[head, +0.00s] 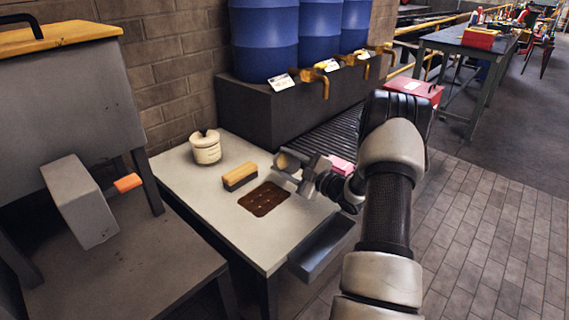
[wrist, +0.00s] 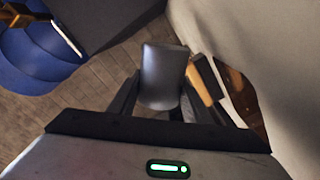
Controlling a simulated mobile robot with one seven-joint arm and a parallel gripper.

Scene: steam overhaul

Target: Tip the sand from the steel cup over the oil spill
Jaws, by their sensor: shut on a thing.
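My gripper (head: 303,181) is shut on the steel cup (wrist: 163,76), above the right side of the grey table. The grey cup sits between the fingers in the wrist view. In the head view a tan patch, which looks like sand, shows at the cup's end; the fingers partly cover the cup, and I cannot tell its exact tilt. The oil spill (head: 264,199) is a dark brown patch on the tabletop, just left of and below the gripper in the head view. No sand shows on it. Part of it shows in the wrist view (wrist: 236,84).
On the table (head: 215,220) a wooden-backed brush (head: 240,176) lies beside the spill, and a cream pot (head: 206,147) stands behind. A pink block (head: 341,164) is near the right edge. Blue barrels (head: 265,40) with yellow taps stand behind. A grey machine fills the left.

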